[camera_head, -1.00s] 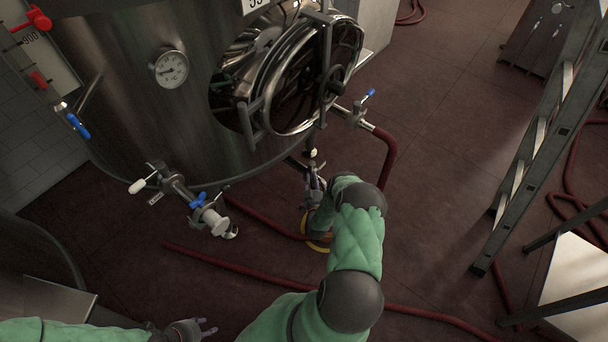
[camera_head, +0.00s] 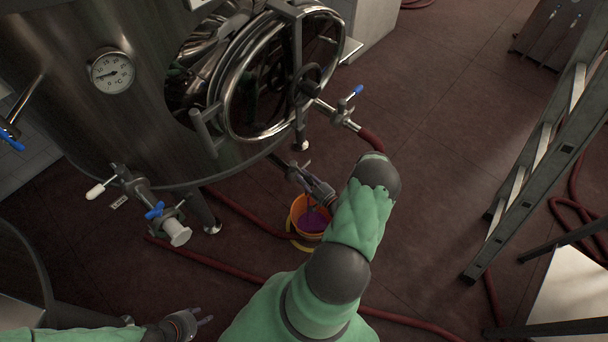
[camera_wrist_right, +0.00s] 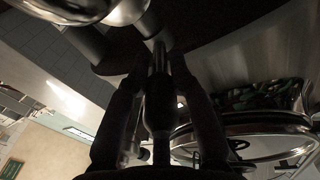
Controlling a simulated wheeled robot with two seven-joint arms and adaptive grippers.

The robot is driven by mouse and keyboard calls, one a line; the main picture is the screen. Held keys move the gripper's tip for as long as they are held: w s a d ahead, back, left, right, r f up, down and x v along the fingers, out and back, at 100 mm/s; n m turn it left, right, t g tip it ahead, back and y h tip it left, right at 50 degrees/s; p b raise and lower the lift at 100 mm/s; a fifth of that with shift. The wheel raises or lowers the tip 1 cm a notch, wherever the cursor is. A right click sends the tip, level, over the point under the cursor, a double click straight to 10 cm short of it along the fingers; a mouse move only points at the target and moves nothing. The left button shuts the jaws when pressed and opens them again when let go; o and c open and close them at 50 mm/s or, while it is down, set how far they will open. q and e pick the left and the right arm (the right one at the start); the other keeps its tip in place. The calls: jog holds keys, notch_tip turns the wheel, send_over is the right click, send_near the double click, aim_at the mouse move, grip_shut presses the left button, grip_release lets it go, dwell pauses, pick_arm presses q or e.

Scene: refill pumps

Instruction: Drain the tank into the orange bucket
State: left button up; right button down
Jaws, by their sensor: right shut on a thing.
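The steel tank (camera_head: 150,140) stands at the left, with a round glass-faced door on its front. The orange bucket (camera_head: 296,211) is on the floor under the tank's front edge, with purple liquid (camera_head: 313,221) inside. My right gripper (camera_head: 309,180) is at the low drain valve (camera_head: 297,170) above the bucket. In the right wrist view its fingers (camera_wrist_right: 160,72) are shut around a dark valve handle (camera_wrist_right: 160,105). My arm hides part of the floor beside the bucket. My left gripper (camera_head: 203,315) is open and empty, low at the left.
A side valve with a blue handle (camera_head: 154,211) sticks out at the tank's lower left. Another blue-handled valve (camera_head: 355,91) joins a red hose (camera_head: 372,139). Red hoses lie across the floor. A metal ladder (camera_head: 530,170) stands at the right.

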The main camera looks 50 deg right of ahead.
jog(key=shift+d+r, duration=0.3)
jog(key=shift+d, duration=0.15)
jog(key=c, duration=1.1)
grip_release()
jog(key=shift+n, duration=0.3)
jog(key=shift+a+f, duration=0.1)
jog(key=shift+a, duration=0.1)
jog(key=shift+s+a+f, duration=0.1)
jog(key=shift+s, duration=0.25)
jog(key=s, duration=0.3)
jog(key=s+a, duration=0.1)
jog(key=s, duration=0.3)
jog(key=s+a, duration=0.1)
jog(key=s, duration=0.3)
jog(key=shift+s, duration=0.1)
